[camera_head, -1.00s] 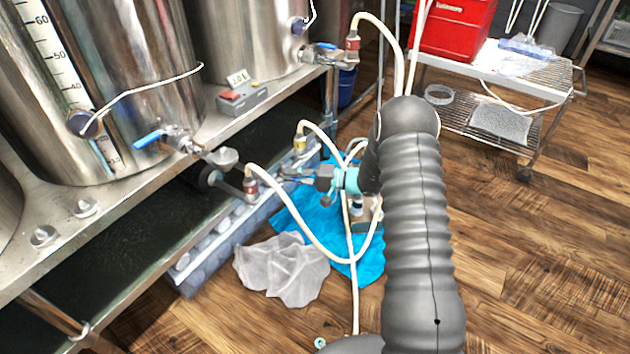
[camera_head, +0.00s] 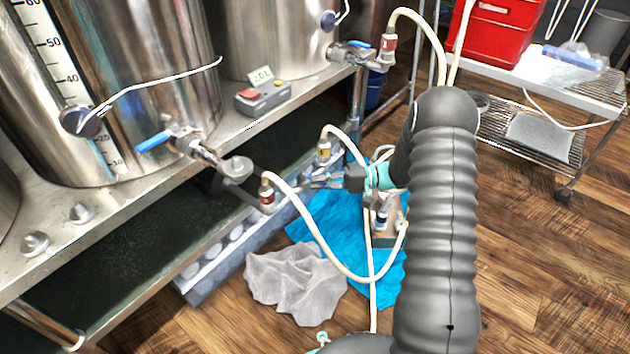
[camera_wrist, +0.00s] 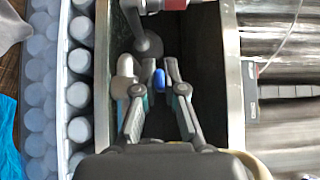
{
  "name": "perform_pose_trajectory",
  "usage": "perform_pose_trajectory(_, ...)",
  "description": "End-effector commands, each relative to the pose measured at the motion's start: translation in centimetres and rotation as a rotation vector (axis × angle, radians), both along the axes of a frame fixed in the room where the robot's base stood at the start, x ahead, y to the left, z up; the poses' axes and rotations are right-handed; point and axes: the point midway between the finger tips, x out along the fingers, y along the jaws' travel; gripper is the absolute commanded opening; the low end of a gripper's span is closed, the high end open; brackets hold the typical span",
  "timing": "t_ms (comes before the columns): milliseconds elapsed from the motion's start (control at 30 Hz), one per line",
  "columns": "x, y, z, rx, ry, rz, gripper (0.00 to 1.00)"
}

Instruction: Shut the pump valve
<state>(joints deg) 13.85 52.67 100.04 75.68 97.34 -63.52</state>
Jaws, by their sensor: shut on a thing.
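My gripper (camera_head: 314,182) reaches left from the grey sleeved arm, low beside the kettle bench. In the wrist view, its two fingers (camera_wrist: 159,66) are close together with a small blue piece (camera_wrist: 159,80) between them. It looks like the grip of a valve lever, and my gripper is shut on it. The valve's body and the lever's angle cannot be made out. A pale rounded end (camera_wrist: 125,66) shows just left of the fingers. In the head view the blue piece is hidden at the jaws, below a yellow-banded hose fitting (camera_head: 324,150).
A kettle tap with a blue handle (camera_head: 154,142) and a red-banded hose fitting (camera_head: 267,192) are left of my gripper. White hoses (camera_head: 312,230) loop nearby. Open floor is at right.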

Motion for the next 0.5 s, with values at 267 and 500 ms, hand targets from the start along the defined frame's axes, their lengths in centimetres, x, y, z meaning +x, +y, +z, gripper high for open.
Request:
perform_pose_trajectory(267,0.1,0.2,-0.07,-0.002,-0.002,0.0,0.34)
perform_pose_trajectory(500,0.03,0.65,-0.03,-0.001,-0.002,0.008,0.34)
